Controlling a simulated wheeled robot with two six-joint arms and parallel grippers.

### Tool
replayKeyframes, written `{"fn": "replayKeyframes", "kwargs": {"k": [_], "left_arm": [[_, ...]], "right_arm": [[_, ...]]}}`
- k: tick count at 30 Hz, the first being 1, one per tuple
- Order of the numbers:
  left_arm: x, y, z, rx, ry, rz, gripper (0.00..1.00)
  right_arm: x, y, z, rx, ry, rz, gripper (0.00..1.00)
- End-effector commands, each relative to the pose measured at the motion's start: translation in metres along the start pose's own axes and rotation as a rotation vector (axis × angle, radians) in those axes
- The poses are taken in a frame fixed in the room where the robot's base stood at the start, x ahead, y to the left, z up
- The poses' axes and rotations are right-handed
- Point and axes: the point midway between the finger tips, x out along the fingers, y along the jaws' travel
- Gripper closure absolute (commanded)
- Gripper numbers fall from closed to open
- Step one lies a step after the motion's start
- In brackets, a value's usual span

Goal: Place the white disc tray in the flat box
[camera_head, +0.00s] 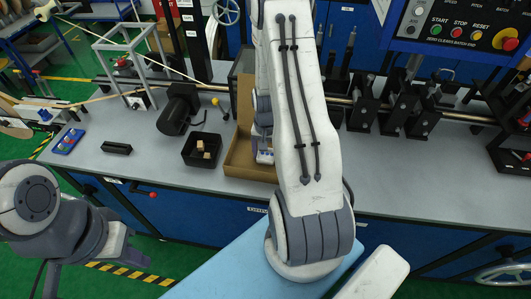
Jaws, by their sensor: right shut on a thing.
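The flat box (238,158) is a shallow brown cardboard box on the grey bench, partly hidden behind my right arm. A small whitish piece with bluish marks (265,157), apparently the edge of the white disc tray, shows at the box's right part beside my arm; most of it is hidden. My right arm reaches over the box; its gripper is mostly hidden behind the arm link, around the tray, and its fingertips cannot be seen. My left gripper (127,246) is open and empty in front of the bench, at lower left.
A black bin (202,149) with small wooden blocks stands left of the box. A black motor-like cylinder (178,108), a black block (117,148) and a blue button box (67,141) lie further left. Black roller stands (395,105) are at right. The front right bench top is clear.

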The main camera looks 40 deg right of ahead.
Motion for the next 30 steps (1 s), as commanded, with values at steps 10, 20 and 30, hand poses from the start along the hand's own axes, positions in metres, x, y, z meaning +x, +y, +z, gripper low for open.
{"fn": "replayKeyframes", "kwargs": {"k": [10, 20, 30], "left_arm": [[0.002, 0.0, 0.0, 0.0, 0.0, 0.0, 1.0], [0.002, 0.0, 0.0, 0.0, 0.0, 0.0, 1.0], [0.012, -0.001, 0.001, 0.001, 0.0, 0.0, 1.0]], "right_arm": [[0.003, 0.0, 0.0, 0.0, 0.0, 0.0, 0.0], [-0.008, 0.0, -0.001, 0.0, 0.004, -0.001, 0.0], [-0.075, 0.0, -0.002, 0.0, 0.007, -0.003, 0.0]]}}
